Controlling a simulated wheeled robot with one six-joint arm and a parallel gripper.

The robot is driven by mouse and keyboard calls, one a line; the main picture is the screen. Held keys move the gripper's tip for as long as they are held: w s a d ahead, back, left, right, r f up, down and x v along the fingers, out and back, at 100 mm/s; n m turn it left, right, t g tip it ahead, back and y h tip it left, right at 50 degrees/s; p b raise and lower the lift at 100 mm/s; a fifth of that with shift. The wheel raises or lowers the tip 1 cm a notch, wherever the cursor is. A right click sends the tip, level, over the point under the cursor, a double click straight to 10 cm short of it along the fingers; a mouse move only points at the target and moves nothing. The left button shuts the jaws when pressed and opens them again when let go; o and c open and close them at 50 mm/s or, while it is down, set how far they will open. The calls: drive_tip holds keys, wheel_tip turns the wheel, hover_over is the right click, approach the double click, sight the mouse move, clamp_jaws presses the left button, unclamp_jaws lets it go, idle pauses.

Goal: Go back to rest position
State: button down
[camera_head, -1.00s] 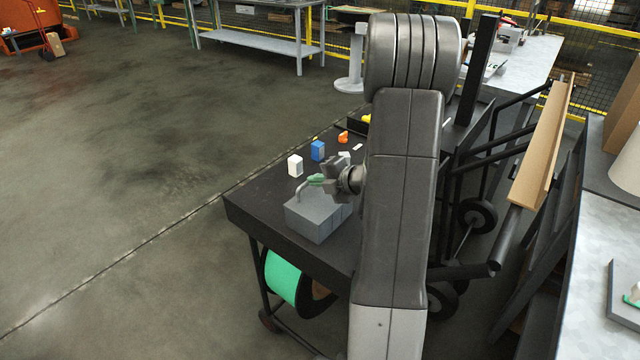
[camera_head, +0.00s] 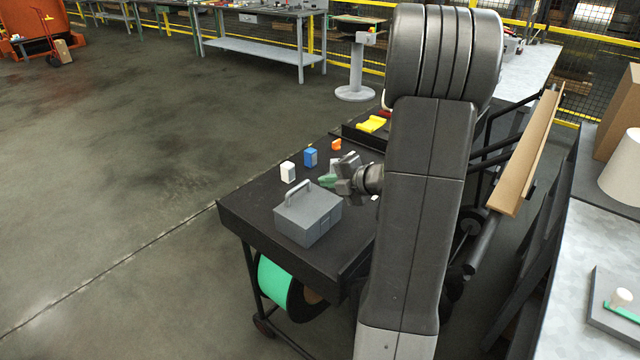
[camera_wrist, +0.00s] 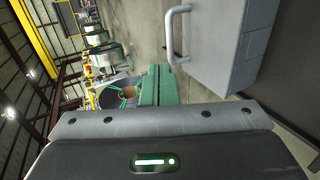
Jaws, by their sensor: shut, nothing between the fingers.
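My gripper (camera_head: 328,182) shows in the head view above the black cart top (camera_head: 262,190), just right of the handle of a grey toolbox (camera_head: 308,217). Its green-tipped fingers are shut with nothing between them, and they are apart from the handle. In the wrist view the green fingers (camera_wrist: 157,85) are together, and the toolbox (camera_wrist: 220,45) with its handle is at the upper right. My arm hides part of the cart's right side.
A white block (camera_head: 288,172), a blue block (camera_head: 310,158) and an orange piece (camera_head: 336,145) lie on the cart behind the toolbox. A yellow item (camera_head: 371,124) is farther back. A green spool (camera_head: 280,284) hangs below. The floor at left is open.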

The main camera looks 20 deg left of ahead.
drive_tip(key=v, duration=0.4)
drive_tip(key=shift+s+d+r, duration=0.1)
drive_tip(key=shift+r, duration=0.3)
